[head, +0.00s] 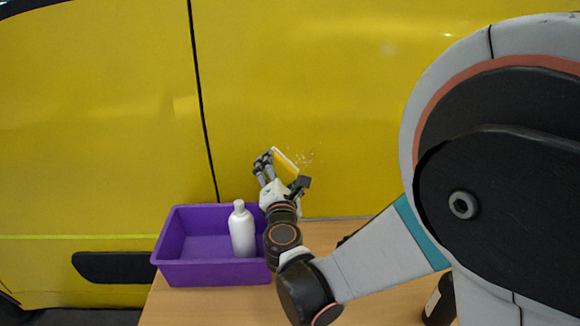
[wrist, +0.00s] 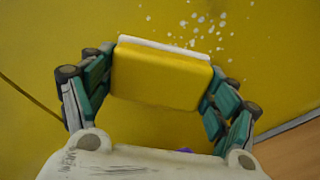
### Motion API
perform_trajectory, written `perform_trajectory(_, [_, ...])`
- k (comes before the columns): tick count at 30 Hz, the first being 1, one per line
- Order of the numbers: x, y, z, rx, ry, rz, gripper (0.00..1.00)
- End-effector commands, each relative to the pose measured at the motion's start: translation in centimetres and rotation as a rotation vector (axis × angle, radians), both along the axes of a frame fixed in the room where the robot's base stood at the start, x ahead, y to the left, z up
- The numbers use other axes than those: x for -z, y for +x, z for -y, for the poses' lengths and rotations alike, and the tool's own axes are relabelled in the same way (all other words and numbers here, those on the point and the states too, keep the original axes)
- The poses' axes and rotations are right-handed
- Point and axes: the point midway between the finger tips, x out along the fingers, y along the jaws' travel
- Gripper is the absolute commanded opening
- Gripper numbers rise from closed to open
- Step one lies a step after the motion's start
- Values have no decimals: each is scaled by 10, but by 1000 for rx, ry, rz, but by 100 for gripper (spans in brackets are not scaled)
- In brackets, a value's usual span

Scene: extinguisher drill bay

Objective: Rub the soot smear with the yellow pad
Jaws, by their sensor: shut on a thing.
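The yellow pad (head: 287,160) has a white face along its far edge. My gripper (head: 283,173) is shut on it, with fingers on both sides of the pad (wrist: 160,78) in the wrist view. The pad's white side faces a yellow vehicle panel (head: 340,110). A patch of pale flecks (head: 305,158) marks the panel just right of the pad. In the wrist view the flecks (wrist: 203,30) lie beyond the pad's white edge, up and to the right. No dark smear shows. I cannot tell whether the pad touches the panel.
A purple bin (head: 205,272) stands on the wooden table (head: 375,305), left of my arm, with a white bottle (head: 242,233) in it. A dark bottle (head: 440,302) stands at the lower right, partly hidden by my arm. Some bare table shows in front.

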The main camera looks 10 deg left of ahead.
Motion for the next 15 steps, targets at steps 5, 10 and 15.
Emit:
perform_trajectory(5, [0, -4, -14, -3, 0, 0, 61])
perform_trajectory(10, [0, -8, -26, -1, 0, 0, 61])
perform_trajectory(15, [-1, -9, -30, 0, 0, 0, 61])
